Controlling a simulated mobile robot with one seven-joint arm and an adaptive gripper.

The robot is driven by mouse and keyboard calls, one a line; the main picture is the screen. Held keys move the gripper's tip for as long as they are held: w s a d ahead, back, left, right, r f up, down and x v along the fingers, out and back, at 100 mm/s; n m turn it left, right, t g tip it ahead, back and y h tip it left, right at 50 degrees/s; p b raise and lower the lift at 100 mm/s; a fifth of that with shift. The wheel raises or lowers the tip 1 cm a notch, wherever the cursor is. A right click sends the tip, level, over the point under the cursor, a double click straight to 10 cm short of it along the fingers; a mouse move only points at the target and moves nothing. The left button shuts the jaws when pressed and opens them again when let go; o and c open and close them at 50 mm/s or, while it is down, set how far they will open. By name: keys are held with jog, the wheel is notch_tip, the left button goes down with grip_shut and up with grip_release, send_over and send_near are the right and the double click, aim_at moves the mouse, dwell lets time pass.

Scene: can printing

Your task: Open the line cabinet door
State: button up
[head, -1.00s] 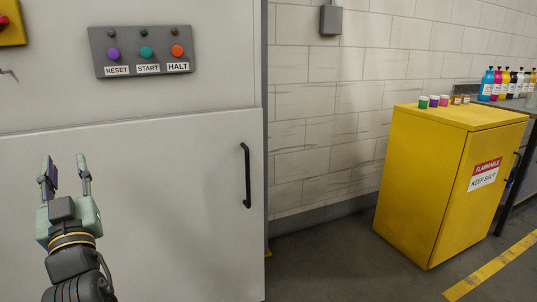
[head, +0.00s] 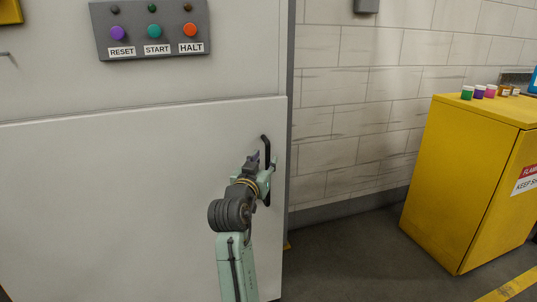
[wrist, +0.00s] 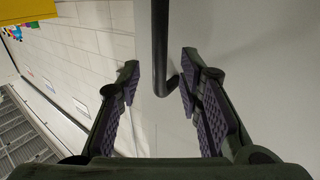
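The line cabinet door (head: 110,205) is a large pale grey panel, shut flush with the cabinet front. Its black vertical bar handle (head: 266,146) is near the door's right edge, its lower part partly hidden by my gripper (head: 263,163). In the wrist view the handle (wrist: 160,45) comes down from the top and bends toward the door at its end. My gripper also shows there (wrist: 159,82), open, with purple ridged pads on either side of the handle. Gaps show between the bar and both pads.
A grey panel (head: 151,42) with RESET, START and HALT buttons is above the door. A yellow flammables cabinet (head: 470,180) with small jars on top stands to the right. Floor between it and the line cabinet (head: 350,245) is clear.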

aim_at(267, 157)
jog(key=shift+x, duration=2.05)
jog(key=shift+c, duration=0.4)
grip_shut()
